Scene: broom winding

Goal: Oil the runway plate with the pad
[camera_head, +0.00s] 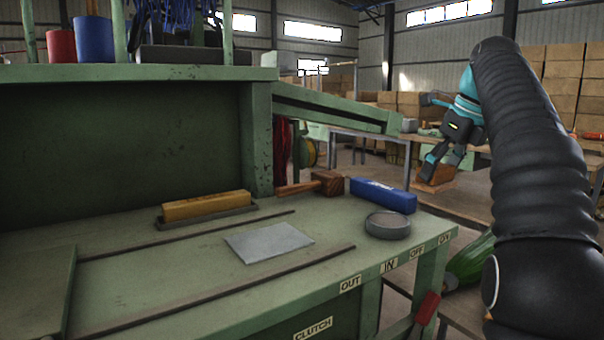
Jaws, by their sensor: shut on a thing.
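My gripper (442,164) is at the right, beyond the bench's right end, pointing down. It is shut on a small brown block-like pad (438,180), held off the green bench; its underside is hard to make out. A flat grey plate (269,242), which looks like the runway plate, lies on the bench top between two dark rails. The pad is apart from the plate, to its right and farther back. I cannot tell whether the plate's surface carries oil.
A round grey tin (388,225) stands near the bench's right corner. A blue block (383,195), a wooden mallet (327,183) and a yellow block (206,206) on a dark holder line the back. A green sloping beam (335,107) overhangs the back right.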

